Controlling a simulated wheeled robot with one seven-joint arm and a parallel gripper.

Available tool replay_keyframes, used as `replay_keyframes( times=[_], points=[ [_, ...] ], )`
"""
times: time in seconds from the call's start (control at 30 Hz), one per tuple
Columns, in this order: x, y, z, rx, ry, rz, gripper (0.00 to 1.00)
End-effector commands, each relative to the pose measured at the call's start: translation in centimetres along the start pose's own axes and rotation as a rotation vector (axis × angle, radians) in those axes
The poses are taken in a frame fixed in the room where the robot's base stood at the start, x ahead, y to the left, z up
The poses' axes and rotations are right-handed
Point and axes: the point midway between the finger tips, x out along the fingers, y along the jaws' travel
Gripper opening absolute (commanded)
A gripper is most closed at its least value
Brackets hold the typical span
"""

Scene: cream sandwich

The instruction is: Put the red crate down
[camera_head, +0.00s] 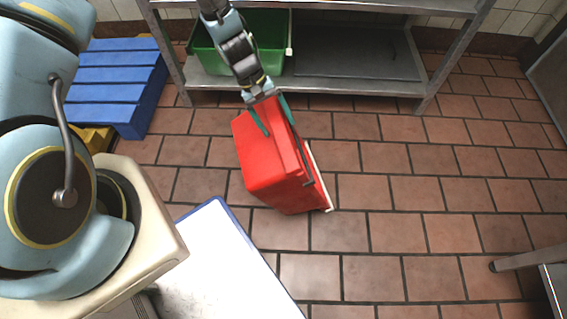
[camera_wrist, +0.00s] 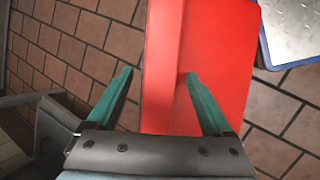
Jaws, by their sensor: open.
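The red crate (camera_head: 268,160) is on the brown tiled floor in the middle of the head view, turned at an angle. A pale edge runs along its lower right side. It also fills the middle of the wrist view (camera_wrist: 215,50). My gripper (camera_head: 281,128) is at the crate's far end, with its two teal fingers apart. In the wrist view my gripper (camera_wrist: 158,73) has its left finger beside the crate's edge and its right finger over the red surface. I cannot tell whether either finger touches the crate, or whether its whole base rests on the floor.
A metal shelf (camera_head: 330,88) stands behind, with a green crate (camera_head: 240,60) on its lower level. A blue pallet (camera_head: 115,75) is at the left. A blue-edged white surface (camera_head: 215,255) is in front. Open floor (camera_head: 420,190) lies to the right.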

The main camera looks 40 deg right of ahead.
Motion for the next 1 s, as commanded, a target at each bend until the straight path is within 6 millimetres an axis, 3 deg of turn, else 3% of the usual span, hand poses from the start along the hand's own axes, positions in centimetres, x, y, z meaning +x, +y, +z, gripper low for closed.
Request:
replay_keyframes(
  times=[0.9, 1.0],
  points=[
    [0.36, -0.17, -0.2, 0.0, 0.0, 0.0, 0.85],
    [0.36, -0.17, -0.2, 0.0, 0.0, 0.0, 0.76]
  ],
)
